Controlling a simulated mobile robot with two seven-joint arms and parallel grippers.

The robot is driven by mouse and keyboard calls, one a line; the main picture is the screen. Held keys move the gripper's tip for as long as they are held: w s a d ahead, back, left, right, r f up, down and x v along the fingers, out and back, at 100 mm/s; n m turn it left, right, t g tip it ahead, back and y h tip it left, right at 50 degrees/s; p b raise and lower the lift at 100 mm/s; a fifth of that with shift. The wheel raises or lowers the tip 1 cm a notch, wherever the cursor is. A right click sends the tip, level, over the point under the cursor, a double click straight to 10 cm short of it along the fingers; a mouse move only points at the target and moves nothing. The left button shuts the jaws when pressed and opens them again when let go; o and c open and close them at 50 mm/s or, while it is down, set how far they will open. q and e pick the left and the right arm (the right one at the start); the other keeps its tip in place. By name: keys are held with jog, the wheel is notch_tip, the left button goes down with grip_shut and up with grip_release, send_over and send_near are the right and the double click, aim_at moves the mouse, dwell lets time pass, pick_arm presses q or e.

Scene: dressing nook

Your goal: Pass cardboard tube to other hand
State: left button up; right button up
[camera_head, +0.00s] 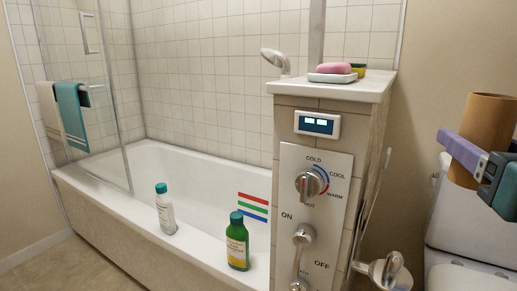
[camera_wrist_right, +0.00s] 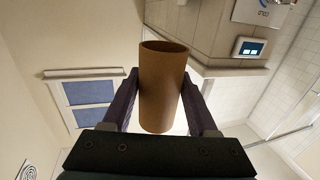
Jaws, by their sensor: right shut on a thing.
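The cardboard tube (camera_head: 490,122) is a plain brown, open-ended cylinder at the right edge of the head view. My right gripper (camera_head: 473,158) is shut on it around its middle and holds it up in the air, roughly upright, in front of the toilet. In the right wrist view the tube (camera_wrist_right: 163,88) sits between the two dark fingers, with one open end showing. My left gripper is in neither view.
A white bathtub (camera_head: 110,190) fills the left, with a white bottle (camera_head: 165,210) and a green bottle (camera_head: 237,243) on its rim. A tiled pillar with a control panel (camera_head: 314,215) stands in the middle, bearing pink soap (camera_head: 334,69). The white toilet (camera_head: 450,235) is at right.

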jog(key=s+a+r+m+g+h+p, duration=0.15)
jog(key=s+r+p, duration=0.25)
jog(key=r+p, duration=1.35)
jog(key=s+a+r+h+p, duration=0.1)
jog(key=s+a+r+p, duration=0.2)
jog(key=r+p, duration=1.45)
jog(key=s+a+r+m+h+p, duration=0.1)
jog(key=s+a+r+p, duration=0.25)
jog(key=r+p, duration=1.45)
jog(key=w+a+r+n+g+y+b, duration=0.1)
jog(key=w+a+r+n+y+b, duration=0.15)
jog(key=a+n+y, duration=1.4)
jog(key=s+d+m, duration=0.3)
jog(key=d+m, duration=0.2)
jog(key=d, duration=1.2)
jog(key=shift+s+f+t+y, duration=0.15)
jog(key=shift+f+t+y, duration=0.1)
jog(key=shift+t+y, duration=0.2)
